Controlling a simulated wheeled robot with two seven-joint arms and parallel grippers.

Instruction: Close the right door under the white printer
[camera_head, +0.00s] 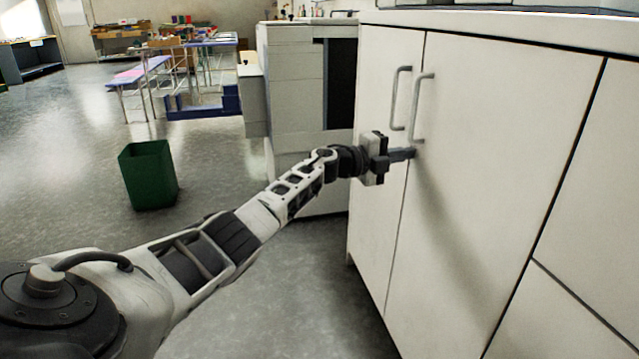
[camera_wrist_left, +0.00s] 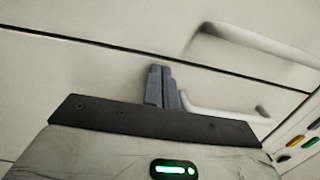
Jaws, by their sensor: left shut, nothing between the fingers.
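The right door (camera_head: 490,160) is a white cabinet panel that looks flush with the left door (camera_head: 385,190), with a thin dark seam between them. The right door's grey bar handle (camera_head: 417,105) stands beside the left door's handle (camera_head: 397,98). My left gripper (camera_head: 410,153) is shut and empty at the right door's face, just below its handle. In the left wrist view, the closed fingers (camera_wrist_left: 160,72) are beside the end of a handle (camera_wrist_left: 235,112), close to the seam. I cannot tell whether they touch the door. My right gripper is out of view.
A white countertop (camera_head: 500,22) runs above the doors; the printer is not clearly visible. A green bin (camera_head: 148,175) stands on the open floor at left. Another white cabinet (camera_head: 295,100) is behind my gripper. Tables (camera_head: 205,50) stand farther back.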

